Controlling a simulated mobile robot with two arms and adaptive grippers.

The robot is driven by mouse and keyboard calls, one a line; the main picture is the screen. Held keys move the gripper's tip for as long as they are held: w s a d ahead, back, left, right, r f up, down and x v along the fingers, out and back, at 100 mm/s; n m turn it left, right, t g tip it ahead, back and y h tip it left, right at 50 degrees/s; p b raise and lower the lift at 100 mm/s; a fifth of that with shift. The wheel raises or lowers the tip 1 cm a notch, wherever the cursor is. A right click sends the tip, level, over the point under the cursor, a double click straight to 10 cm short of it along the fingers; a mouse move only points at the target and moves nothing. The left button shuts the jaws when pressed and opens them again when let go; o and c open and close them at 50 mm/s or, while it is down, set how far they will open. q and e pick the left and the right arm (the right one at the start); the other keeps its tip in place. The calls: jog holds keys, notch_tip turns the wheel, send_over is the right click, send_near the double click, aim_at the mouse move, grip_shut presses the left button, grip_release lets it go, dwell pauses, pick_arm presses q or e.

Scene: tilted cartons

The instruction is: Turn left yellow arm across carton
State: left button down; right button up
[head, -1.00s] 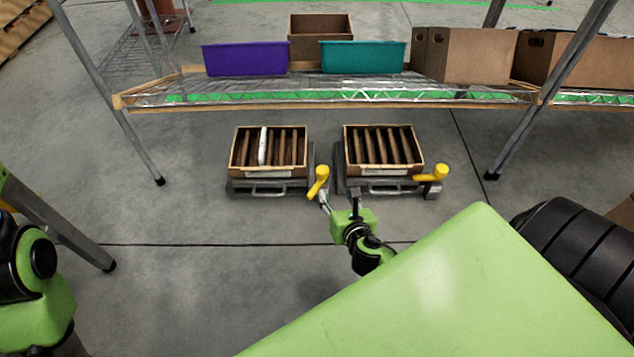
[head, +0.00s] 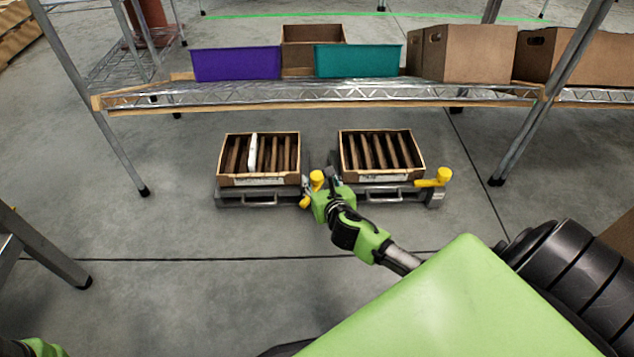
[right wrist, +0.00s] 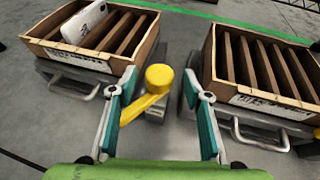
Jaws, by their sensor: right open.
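The left yellow arm (head: 316,179) is at the right end of the left carton's base, with its round knob upward; my right gripper partly hides it in the head view. In the right wrist view the yellow arm (right wrist: 150,102) shows whole, its knob between my open fingers and its lower end close to the left finger. Contact cannot be told. My right gripper (head: 323,186) also shows in the right wrist view (right wrist: 160,78). The left carton (head: 259,181) is an open brown box with dividers and one white item (head: 252,153). My left gripper is out of view.
The right carton (head: 381,177) stands on a similar base with another yellow arm (head: 437,178) at its right. A wire shelf (head: 330,94) behind holds a purple bin (head: 236,64), a teal bin (head: 357,61) and brown boxes. The floor in front is clear.

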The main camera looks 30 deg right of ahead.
aim_at(318, 177)
jog(key=shift+b+x, duration=0.6)
jog(key=shift+x, duration=0.9)
